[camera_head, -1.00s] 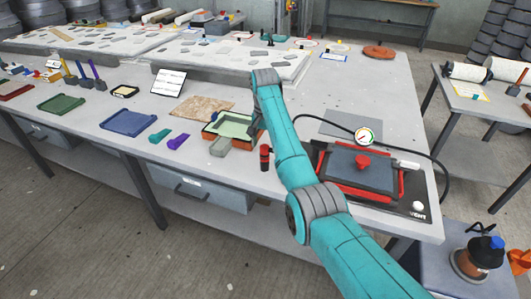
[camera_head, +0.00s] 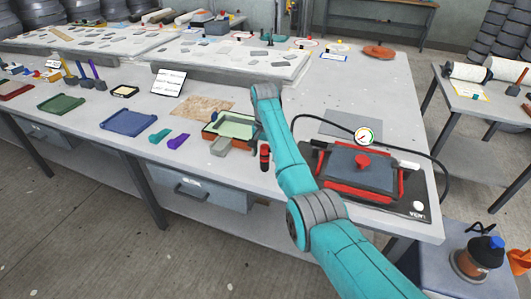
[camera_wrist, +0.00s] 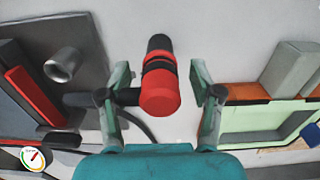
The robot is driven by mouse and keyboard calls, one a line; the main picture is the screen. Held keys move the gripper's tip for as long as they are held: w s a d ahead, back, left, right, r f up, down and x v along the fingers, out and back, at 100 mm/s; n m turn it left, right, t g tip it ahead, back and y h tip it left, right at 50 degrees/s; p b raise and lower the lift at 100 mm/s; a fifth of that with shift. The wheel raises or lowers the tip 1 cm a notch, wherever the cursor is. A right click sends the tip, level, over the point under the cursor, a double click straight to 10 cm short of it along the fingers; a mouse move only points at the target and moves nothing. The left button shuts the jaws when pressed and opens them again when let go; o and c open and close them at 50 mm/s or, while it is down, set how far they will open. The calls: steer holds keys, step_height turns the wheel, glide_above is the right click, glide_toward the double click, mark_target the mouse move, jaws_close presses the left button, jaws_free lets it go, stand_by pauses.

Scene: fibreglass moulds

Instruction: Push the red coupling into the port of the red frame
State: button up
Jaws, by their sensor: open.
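The red coupling (camera_head: 264,153) stands on the table between the mould and the red frame, with black parts along it. In the wrist view the red and black coupling (camera_wrist: 160,88) lies between the fingers of my open gripper (camera_wrist: 158,92), with gaps at the sides. A black stub at its left reaches toward the left finger; I cannot tell whether they touch. The red frame (camera_head: 343,187) surrounds a grey block on a dark base at the right. Its red bar (camera_wrist: 30,95) shows at the wrist view's left. My arm largely hides the gripper in the head view. The port is not clearly identifiable.
A grey tube (camera_wrist: 65,64) stands on the dark plate near the red frame. A gauge (camera_head: 365,136) and black hose (camera_head: 436,170) are behind and right of the frame. An orange-edged mould (camera_head: 232,127) is left of the coupling.

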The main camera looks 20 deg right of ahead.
stand_by(0.5)
jaws_close()
steer(key=shift+r, duration=0.1)
steer(key=shift+r, duration=0.1)
steer(key=shift+r, duration=2.8)
